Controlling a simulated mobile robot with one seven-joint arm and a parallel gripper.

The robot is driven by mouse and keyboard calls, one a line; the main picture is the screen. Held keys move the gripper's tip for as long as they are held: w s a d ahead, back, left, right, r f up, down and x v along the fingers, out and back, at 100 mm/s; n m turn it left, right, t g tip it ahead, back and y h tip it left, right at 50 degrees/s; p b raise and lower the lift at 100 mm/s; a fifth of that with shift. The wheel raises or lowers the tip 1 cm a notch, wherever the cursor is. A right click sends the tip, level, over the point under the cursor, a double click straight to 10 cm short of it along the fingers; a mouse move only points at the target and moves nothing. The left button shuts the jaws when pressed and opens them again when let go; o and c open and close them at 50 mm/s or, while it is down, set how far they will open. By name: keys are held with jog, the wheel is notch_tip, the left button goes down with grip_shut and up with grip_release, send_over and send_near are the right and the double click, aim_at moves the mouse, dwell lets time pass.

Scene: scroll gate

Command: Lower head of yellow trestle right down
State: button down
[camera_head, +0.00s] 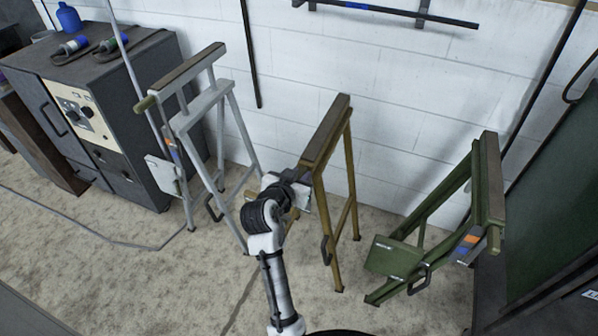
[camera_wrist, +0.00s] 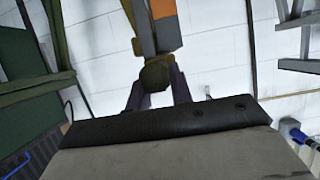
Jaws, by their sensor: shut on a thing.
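The yellow trestle (camera_head: 351,167) stands upright in the middle of the head view. Its dark-topped head (camera_head: 327,131) runs along the top, and no clear gap shows between it and the legs. My gripper (camera_head: 291,177) is at the trestle's near left end, mostly hidden by my own arm. In the wrist view my gripper (camera_wrist: 155,92) is shut on a round olive-yellow handle end (camera_wrist: 155,75). Above it in that view is a grey bar with an orange patch (camera_wrist: 164,10). The gripped part is hidden in the head view.
A white trestle (camera_head: 235,123) with a raised head (camera_head: 190,72) stands left. A green trestle (camera_head: 438,192) stands right, its plate (camera_head: 393,257) low in front. A dark cabinet (camera_head: 115,110) is far left. The white wall (camera_head: 400,75) is close behind. Floor lies open in front.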

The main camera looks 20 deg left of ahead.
jog(key=shift+f, duration=0.5)
jog(key=c, duration=1.2)
grip_release()
jog(key=shift+c, duration=0.2)
jog(key=shift+r, duration=0.1)
jog(key=b+v, duration=0.1)
jog(key=v, duration=1.2)
jog(key=shift+s+r+b, duration=0.15)
jog(key=shift+s+b, duration=0.15)
jog(key=shift+s, duration=0.05)
jog(key=shift+r, duration=0.1)
